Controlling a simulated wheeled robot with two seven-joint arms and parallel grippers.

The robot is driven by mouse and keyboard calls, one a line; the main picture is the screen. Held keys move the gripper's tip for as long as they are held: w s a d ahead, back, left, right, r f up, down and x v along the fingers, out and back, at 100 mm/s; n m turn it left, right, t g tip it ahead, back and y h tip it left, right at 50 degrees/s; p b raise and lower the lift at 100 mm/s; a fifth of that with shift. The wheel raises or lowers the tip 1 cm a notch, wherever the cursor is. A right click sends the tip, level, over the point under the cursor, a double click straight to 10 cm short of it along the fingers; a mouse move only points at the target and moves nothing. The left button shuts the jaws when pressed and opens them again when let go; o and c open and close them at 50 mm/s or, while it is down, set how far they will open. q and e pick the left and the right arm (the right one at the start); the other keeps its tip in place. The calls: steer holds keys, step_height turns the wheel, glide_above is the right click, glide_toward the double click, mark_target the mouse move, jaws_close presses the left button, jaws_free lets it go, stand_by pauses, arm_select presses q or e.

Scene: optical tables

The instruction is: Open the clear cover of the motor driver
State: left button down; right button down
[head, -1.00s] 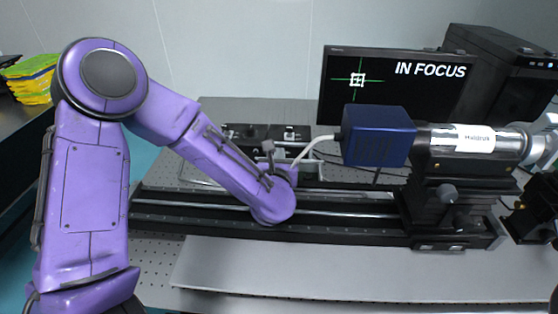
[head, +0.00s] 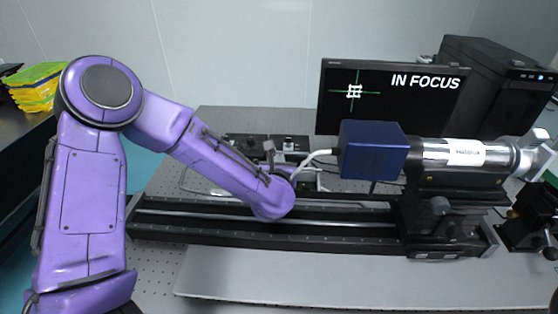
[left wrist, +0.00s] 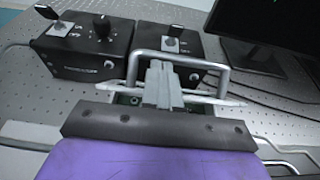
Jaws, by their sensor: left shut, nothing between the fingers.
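My left gripper (left wrist: 163,84) shows in the left wrist view with its grey fingers together and nothing between them. The fingers lie in front of a bent metal bar handle (left wrist: 200,59); I cannot tell whether they touch it. A green board edge (left wrist: 124,99), perhaps the motor driver, shows beside and below the fingers, mostly hidden by my gripper. A clear cover cannot be made out for certain. In the head view my purple arm reaches over the rail, and my gripper (head: 269,148) is small and partly hidden by it. My right gripper is not in view.
Black control boxes (left wrist: 88,56) with a knob and switches stand behind the fingers. A black rail (head: 330,225) crosses the table. A blue camera box (head: 373,150) with a white cable and silver tube sits at right. A monitor (head: 440,105) stands behind.

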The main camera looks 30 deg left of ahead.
arm_select(q)
steer(key=shift+w+a+r+g+p, duration=0.15)
steer(key=shift+w+r+g+p, duration=0.15)
steer(key=shift+r+g+p, duration=0.3)
steer(key=shift+w+a+h+p, duration=0.1)
steer(key=shift+w+h+p, duration=0.15)
steer(key=shift+h+p, duration=0.2)
steer(key=shift+w+a+g, duration=0.15)
steer(key=shift+w+g, duration=0.05)
steer(key=shift+g, duration=0.1)
steer(key=shift+w+a+r+b, duration=0.1)
steer(key=shift+w+a+b, duration=0.25)
steer(key=shift+w+b, duration=0.4)
steer(key=shift+w+a+r+b, duration=0.2)
steer(key=shift+w+b, duration=0.1)
steer(key=shift+w, duration=0.15)
steer(key=shift+w+a+r+b, duration=0.15)
steer(key=shift+w+b, duration=0.1)
steer(key=shift+w, duration=0.15)
